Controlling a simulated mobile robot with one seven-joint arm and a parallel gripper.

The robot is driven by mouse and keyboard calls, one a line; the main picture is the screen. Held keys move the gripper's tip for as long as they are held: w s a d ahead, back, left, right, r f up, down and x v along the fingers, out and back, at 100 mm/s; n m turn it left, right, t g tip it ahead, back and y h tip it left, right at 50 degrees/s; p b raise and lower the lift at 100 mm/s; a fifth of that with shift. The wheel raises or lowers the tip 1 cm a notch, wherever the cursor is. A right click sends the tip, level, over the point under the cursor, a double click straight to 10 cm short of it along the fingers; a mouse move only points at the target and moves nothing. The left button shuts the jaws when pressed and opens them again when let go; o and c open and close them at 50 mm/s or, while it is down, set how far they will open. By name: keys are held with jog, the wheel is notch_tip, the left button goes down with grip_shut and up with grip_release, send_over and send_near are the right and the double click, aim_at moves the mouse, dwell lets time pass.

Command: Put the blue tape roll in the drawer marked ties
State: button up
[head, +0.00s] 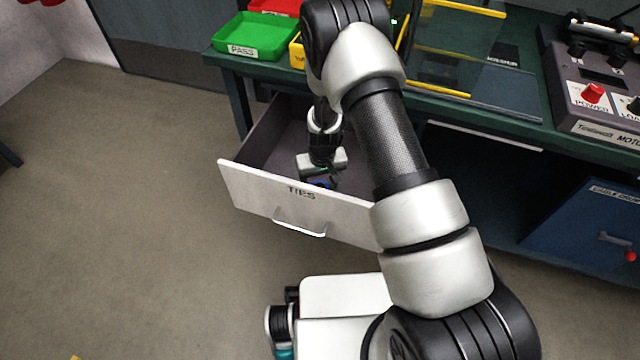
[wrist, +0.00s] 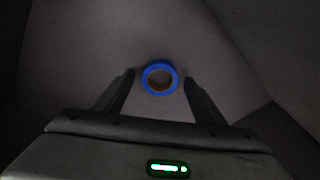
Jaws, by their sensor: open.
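The drawer marked TIES (head: 297,209) is pulled open below the green bench. My gripper (head: 322,180) is down inside the drawer, behind its white front. The blue tape roll (wrist: 160,77) lies flat on the grey drawer floor (wrist: 80,50) in the wrist view. My gripper's two fingers (wrist: 159,82) are apart, one on each side of the roll, with a gap visible to each. In the head view only a bit of the blue roll (head: 321,184) shows beneath the gripper; the front panel and my arm hide the rest.
A green tray marked PASS (head: 255,38), a yellow tray (head: 297,54) and a red tray (head: 275,6) stand on the bench above the drawer. A glass guard with yellow edges (head: 455,50) and a motor tester (head: 600,90) stand further right. The floor at left is clear.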

jog(key=s+d+r+m+t+p, duration=0.1)
jog(key=s+d+r+p, duration=0.2)
jog(key=r, duration=1.7)
jog(key=s+d+r+t, duration=0.15)
jog(key=s+r, duration=0.25)
jog(key=r, duration=1.5)
jog(key=s+d+r+t, duration=0.1)
jog(key=s+d+r, duration=0.2)
jog(key=s, duration=0.6)
jog(key=s+d+r+m, duration=0.1)
jog(key=s+d+r, duration=0.2)
jog(key=s+r, duration=0.5)
jog(key=shift+s+d+r+t, duration=0.2)
jog(key=shift+s+r+t, duration=0.15)
jog(key=shift+s, duration=0.4)
